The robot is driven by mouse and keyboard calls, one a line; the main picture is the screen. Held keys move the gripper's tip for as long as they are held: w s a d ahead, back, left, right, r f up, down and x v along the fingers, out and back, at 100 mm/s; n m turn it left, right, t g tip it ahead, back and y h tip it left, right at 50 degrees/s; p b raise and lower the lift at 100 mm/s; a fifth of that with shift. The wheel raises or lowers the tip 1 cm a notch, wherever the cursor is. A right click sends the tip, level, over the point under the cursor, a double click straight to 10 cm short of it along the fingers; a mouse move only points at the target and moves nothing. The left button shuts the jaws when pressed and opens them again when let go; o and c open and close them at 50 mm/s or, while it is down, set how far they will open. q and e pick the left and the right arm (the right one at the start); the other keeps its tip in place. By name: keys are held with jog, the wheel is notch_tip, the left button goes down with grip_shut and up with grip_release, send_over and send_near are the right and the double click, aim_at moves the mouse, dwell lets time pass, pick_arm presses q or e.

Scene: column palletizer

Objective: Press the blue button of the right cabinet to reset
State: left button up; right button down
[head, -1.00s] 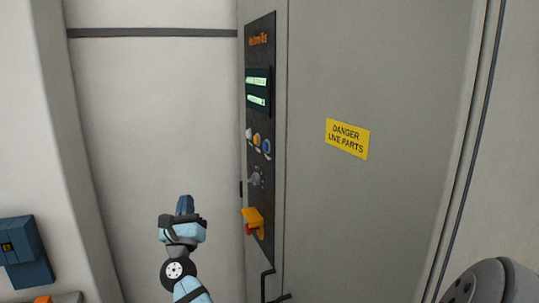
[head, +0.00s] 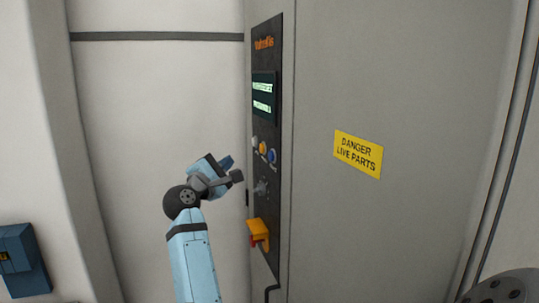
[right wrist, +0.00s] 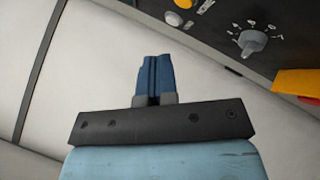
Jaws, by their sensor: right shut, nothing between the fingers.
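The blue button (head: 272,156) is on the dark control panel (head: 266,100) of the grey cabinet. It sits at the right end of a row with a white button (head: 255,142) and a yellow button (head: 263,148). My right gripper (head: 228,162) is shut and empty. Its fingertips are left of the panel, at about the height of the buttons, and look apart from it. In the right wrist view the shut blue fingers (right wrist: 154,75) point toward the panel, with the yellow button (right wrist: 173,18) above them. The blue button is not seen there. My left gripper is not in view.
A rotary knob (head: 262,188) and a yellow guard with red below it (head: 258,231) are low on the panel. A yellow danger sign (head: 358,154) is on the cabinet's grey side. A dark blue box (head: 20,258) is on the left wall.

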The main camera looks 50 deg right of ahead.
aim_at(271, 156)
jog(key=s+d+p, duration=0.3)
jog(key=d, duration=0.3)
jog(key=shift+s+d, duration=0.35)
jog(key=shift+s, duration=0.05)
dwell(0.5)
dwell(0.9)
jog(key=shift+d, duration=0.1)
jog(key=shift+s+d, duration=0.2)
jog(key=shift+d, duration=0.1)
